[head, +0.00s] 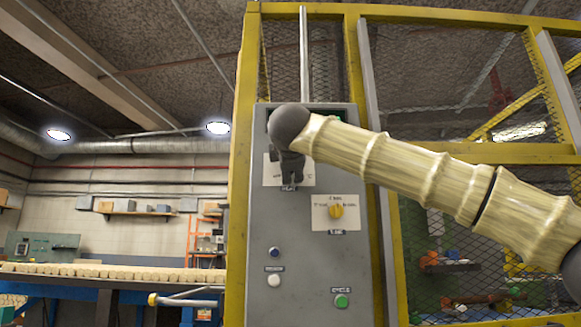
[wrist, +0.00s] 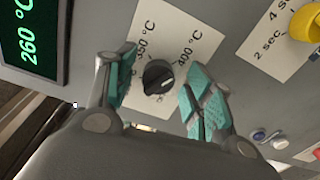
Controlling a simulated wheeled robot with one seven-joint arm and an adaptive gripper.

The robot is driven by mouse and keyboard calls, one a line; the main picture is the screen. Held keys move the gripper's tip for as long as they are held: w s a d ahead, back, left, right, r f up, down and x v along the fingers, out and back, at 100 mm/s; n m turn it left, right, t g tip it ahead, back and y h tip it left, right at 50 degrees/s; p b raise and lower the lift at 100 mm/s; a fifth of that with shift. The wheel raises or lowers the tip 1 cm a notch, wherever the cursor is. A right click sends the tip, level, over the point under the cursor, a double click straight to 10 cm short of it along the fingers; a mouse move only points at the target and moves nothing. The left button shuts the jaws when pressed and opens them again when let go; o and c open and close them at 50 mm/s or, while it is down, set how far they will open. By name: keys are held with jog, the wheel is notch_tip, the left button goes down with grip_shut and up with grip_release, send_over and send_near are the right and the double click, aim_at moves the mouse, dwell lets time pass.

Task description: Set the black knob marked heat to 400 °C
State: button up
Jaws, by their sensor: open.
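The black knob (wrist: 157,77) sits on a white scale plate on the grey panel. A pale pointer line shows on its face, toward the side with the 400 °C print, but its exact setting is hard to read. The print "400 °C" (wrist: 190,48) is clear; another label ending in "50 °C" (wrist: 146,40) is partly covered by a finger. My gripper (wrist: 163,90) is open, with teal fingertips on either side of the knob and gaps visible. In the head view my gripper (head: 290,165) hides the knob. A green display (wrist: 28,35) reads 260 °C.
A yellow knob (head: 336,211) with a seconds scale is to the right on the grey panel (head: 255,215). Below are a blue button (head: 274,252), a white button (head: 273,280) and a green button (head: 341,300). A yellow mesh cage frame (head: 242,120) surrounds the panel.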

jog(key=shift+s, duration=0.1)
jog(key=s, duration=1.2)
jog(key=shift+a, duration=0.1)
dwell(0.3)
